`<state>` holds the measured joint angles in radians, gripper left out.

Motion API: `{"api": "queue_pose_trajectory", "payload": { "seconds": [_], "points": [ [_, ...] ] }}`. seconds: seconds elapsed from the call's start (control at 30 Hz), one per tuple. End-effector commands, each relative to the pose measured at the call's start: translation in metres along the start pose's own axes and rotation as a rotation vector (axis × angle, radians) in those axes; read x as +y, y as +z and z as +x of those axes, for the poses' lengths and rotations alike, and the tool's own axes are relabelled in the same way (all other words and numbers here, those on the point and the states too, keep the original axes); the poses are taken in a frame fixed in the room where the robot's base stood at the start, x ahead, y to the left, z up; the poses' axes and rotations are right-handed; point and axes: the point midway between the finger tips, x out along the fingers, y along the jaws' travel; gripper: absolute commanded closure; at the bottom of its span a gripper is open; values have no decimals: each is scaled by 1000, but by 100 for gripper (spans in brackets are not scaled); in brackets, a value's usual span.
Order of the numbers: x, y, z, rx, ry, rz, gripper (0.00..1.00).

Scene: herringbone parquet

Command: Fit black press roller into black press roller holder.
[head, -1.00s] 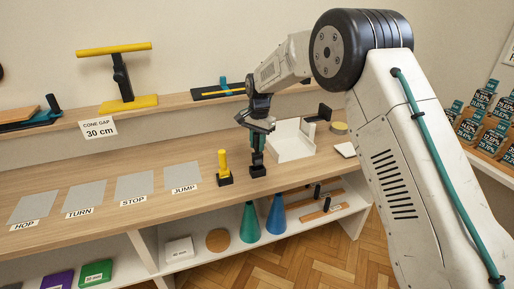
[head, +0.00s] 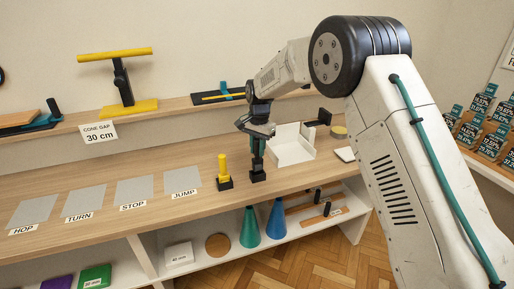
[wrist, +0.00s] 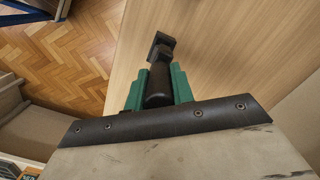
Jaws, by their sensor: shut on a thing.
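My gripper (head: 258,158) points down with its green fingers shut on the black press roller (wrist: 158,85). The roller is upright in the head view, and its lower part shows as a thin dark strip below the fingers. The black press roller holder (head: 258,177) stands on the wooden counter directly under it. In the wrist view the holder (wrist: 160,42) shows at the roller's far end. The roller's lower end meets or overlaps the holder in both views; I cannot tell how deep it sits in it.
A yellow roller (head: 223,166) stands in its own black base just left of the holder. A white open tray (head: 291,151) is behind to the right. Grey cards (head: 134,189) lie to the left. The counter's front edge is close, with cones (head: 249,228) on the shelf below.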

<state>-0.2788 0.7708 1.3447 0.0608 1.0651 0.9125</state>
Motion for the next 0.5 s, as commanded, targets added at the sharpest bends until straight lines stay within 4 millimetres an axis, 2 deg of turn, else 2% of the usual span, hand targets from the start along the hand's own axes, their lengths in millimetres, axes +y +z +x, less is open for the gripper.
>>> {"api": "queue_pose_trajectory", "payload": {
  "seconds": [0.5],
  "points": [
    [0, -1, 13, -1, 1, 0, 100]
  ]
}}
